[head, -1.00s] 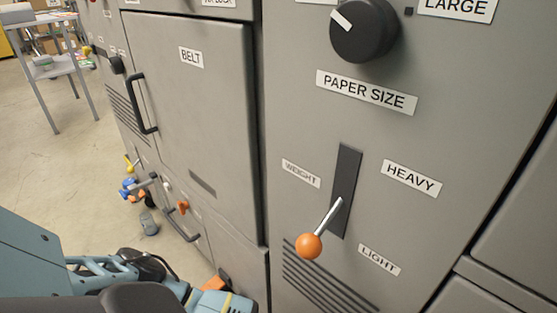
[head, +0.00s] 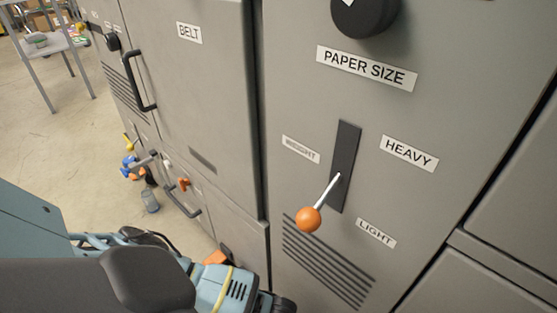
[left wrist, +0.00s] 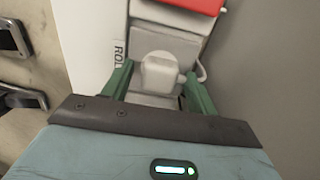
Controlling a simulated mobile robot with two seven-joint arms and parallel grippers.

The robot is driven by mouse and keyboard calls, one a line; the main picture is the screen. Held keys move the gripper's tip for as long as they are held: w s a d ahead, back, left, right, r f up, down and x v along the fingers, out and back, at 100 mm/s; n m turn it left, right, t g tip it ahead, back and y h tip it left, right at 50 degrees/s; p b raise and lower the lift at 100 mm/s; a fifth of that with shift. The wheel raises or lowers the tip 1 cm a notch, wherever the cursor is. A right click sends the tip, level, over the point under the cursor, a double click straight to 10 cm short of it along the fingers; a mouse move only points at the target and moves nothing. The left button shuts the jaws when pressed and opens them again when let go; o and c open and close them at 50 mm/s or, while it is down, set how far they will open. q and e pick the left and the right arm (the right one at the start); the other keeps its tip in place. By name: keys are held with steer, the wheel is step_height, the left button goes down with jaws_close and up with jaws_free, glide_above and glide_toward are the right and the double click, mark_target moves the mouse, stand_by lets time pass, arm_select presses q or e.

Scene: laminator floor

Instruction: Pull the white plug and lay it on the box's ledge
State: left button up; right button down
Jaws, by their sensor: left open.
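In the left wrist view the white plug (left wrist: 160,72) sits upright in front of a pale grey box (left wrist: 172,42), with a white cord curving off at its right. My left gripper (left wrist: 158,82) is open, with one green finger on each side of the plug. Whether the fingers touch it I cannot tell. The box's ledge is not clearly distinguishable. In the head view my arm shows at the lower left, but neither gripper's fingertips nor the plug are visible there.
A red part (left wrist: 195,5) lies beyond the plug. In the head view the grey machine front carries an orange-knobbed lever (head: 308,220), a black dial (head: 364,14) and a black door handle (head: 142,82). Open floor (head: 70,140) lies at left, with a shelf stand (head: 45,46) beyond.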

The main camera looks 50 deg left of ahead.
arm_select(q)
steer(key=shift+c, duration=0.2)
steer(key=c, duration=1)
jaws_close()
steer(key=shift+r, duration=0.1)
